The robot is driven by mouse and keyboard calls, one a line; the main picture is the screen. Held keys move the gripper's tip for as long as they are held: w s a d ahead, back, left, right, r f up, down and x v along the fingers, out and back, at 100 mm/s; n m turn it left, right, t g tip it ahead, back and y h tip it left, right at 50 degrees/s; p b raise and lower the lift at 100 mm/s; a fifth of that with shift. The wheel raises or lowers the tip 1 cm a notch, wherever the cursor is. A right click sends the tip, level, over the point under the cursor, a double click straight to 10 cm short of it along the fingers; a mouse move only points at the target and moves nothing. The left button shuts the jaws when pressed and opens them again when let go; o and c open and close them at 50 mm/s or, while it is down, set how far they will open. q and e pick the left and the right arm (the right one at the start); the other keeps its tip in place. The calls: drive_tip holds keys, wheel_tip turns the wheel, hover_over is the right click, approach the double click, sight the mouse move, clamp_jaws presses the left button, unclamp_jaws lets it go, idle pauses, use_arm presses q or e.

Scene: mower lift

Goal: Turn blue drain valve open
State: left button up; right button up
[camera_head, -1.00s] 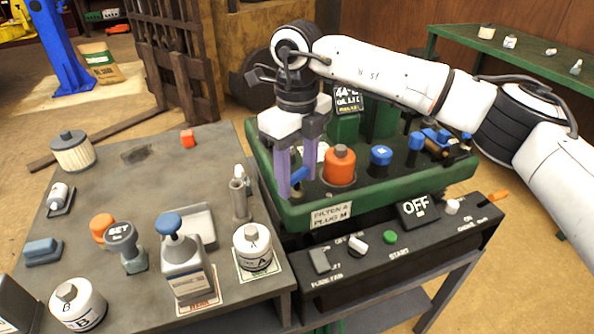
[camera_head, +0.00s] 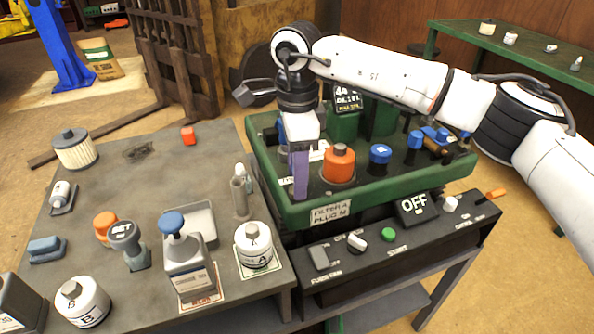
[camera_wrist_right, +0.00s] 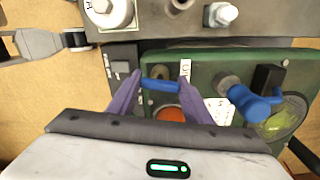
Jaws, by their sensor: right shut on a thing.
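My right gripper (camera_head: 300,190) reaches down over the left end of the green tray (camera_head: 400,194). In the head view its purple fingers are seen nearly edge-on, one in front of the other. The right wrist view shows both fingertips (camera_wrist_right: 160,82) closed on the two ends of a blue bar handle (camera_wrist_right: 160,86), the drain valve. In the head view the handle is hidden behind the near finger. My left gripper is not in view.
An orange cap (camera_head: 339,165) stands just right of my fingers, with a blue cap (camera_head: 380,154) beyond it. A dark control panel (camera_head: 370,248) runs in front of the tray. Bottles and a white can A (camera_head: 254,246) stand on the left table.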

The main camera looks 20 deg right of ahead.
drive_tip(key=shift+r+n, duration=0.1)
drive_tip(key=shift+n, duration=1)
drive_tip(key=o, duration=1.1)
drive_tip(key=shift+c, duration=0.2)
wheel_tip(320, 180, up, 10)
drive_tip(key=shift+r, duration=0.15)
